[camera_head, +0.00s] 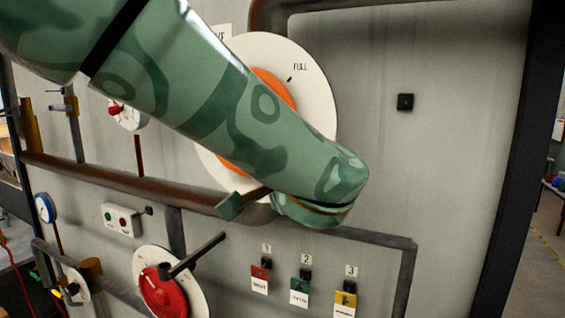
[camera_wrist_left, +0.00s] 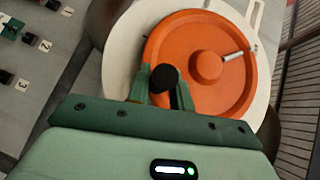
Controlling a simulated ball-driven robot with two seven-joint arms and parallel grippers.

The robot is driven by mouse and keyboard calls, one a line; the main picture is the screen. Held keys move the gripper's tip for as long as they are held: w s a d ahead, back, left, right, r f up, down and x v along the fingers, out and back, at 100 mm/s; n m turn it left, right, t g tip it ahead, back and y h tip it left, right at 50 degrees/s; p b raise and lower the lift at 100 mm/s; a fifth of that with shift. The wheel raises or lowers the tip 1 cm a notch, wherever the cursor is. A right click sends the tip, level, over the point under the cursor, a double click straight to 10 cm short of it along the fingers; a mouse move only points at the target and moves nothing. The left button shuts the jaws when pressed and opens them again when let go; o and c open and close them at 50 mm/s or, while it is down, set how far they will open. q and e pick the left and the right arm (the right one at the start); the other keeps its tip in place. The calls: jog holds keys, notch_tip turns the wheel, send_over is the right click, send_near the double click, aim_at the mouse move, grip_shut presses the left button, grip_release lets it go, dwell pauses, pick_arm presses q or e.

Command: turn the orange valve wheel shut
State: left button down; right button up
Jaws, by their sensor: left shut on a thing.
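The orange valve wheel (camera_head: 272,84) sits on a round white dial plate (camera_head: 318,95) marked "FULL". My left arm crosses in front of it and hides most of it in the head view. The wheel also shows in the left wrist view (camera_wrist_left: 215,40), with a central hub, a light grey bar near its rim and a black knob (camera_wrist_left: 163,77). The green fingers of my left gripper (camera_wrist_left: 162,88) stand on both sides of the knob and are shut on it, at the wheel's rim. My right gripper is not in view.
A red wheel with a dark lever (camera_head: 165,290) is at the lower left of the grey panel (camera_head: 450,150). Brown pipes (camera_head: 110,180) run behind my arm. Tagged switches 1, 2 and 3 (camera_head: 300,285) sit below. The panel's upper right is mostly bare.

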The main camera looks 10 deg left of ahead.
pick_arm(q)
jog(key=shift+a+f, duration=0.1)
jog(key=shift+f, duration=0.15)
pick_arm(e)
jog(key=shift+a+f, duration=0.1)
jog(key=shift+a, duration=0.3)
pick_arm(q)
jog(key=shift+f, duration=0.1)
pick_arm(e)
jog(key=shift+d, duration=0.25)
pick_arm(q)
jog(key=c, duration=1.3)
grip_release()
jog(key=shift+a, duration=0.1)
jog(key=shift+o, duration=0.2)
jog(key=shift+w+a, duration=0.1)
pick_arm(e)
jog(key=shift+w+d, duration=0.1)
pick_arm(q)
jog(key=b+v, duration=0.1)
jog(key=v, duration=1.5)
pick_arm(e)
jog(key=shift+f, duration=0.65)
